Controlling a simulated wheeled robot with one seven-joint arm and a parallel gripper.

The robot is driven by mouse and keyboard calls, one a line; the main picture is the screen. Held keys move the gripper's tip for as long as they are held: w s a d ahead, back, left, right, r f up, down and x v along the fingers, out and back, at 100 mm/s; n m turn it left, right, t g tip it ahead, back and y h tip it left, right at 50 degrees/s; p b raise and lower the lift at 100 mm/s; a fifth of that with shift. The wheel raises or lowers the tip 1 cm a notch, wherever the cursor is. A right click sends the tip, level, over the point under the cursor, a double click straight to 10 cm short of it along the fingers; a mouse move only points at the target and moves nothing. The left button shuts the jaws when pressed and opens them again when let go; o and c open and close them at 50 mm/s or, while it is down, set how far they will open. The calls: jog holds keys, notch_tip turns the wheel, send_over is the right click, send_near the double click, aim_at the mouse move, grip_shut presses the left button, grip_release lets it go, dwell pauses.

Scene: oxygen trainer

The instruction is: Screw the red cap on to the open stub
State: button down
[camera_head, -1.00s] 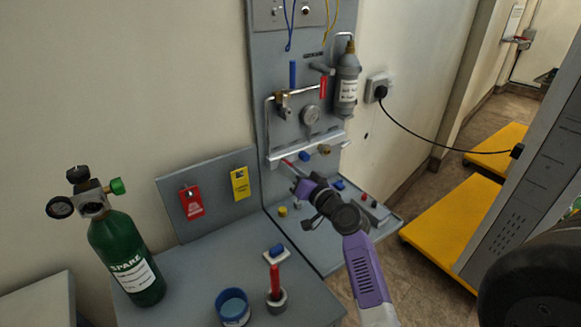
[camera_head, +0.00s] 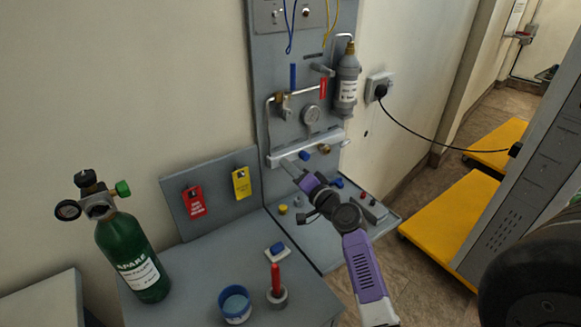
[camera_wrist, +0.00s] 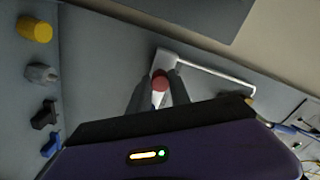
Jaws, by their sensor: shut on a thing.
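My gripper (camera_head: 289,167) reaches the left part of the pale manifold bar (camera_head: 325,143) on the grey panel. In the wrist view its two dark fingers (camera_wrist: 159,88) are shut on the red cap (camera_wrist: 159,78), whose round end shows between the fingertips. The pale bar (camera_wrist: 168,58) lies right behind the cap. I cannot tell whether the cap touches a stub or is on its thread. The open stub is not clearly seen; the fingers and cap hide that spot. In the head view the cap is hidden.
A blue cap (camera_head: 305,155) and a brass fitting (camera_head: 324,149) sit along the bar, close right of my gripper. A yellow cap (camera_head: 283,209) lies on the bench below. A green SPARE cylinder (camera_head: 132,258), blue tub (camera_head: 235,304) and red upright tool (camera_head: 276,279) stand nearer.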

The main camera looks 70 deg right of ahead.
jog(key=shift+f+m, duration=0.1)
jog(key=shift+m, duration=0.7)
jog(key=m+p, duration=0.1)
jog(key=m, duration=0.2)
jog(key=shift+p, duration=0.4)
jog(key=shift+m, duration=0.3)
jog(key=m+p, duration=0.1)
jog(key=m, duration=0.2)
jog(key=shift+p, duration=0.3)
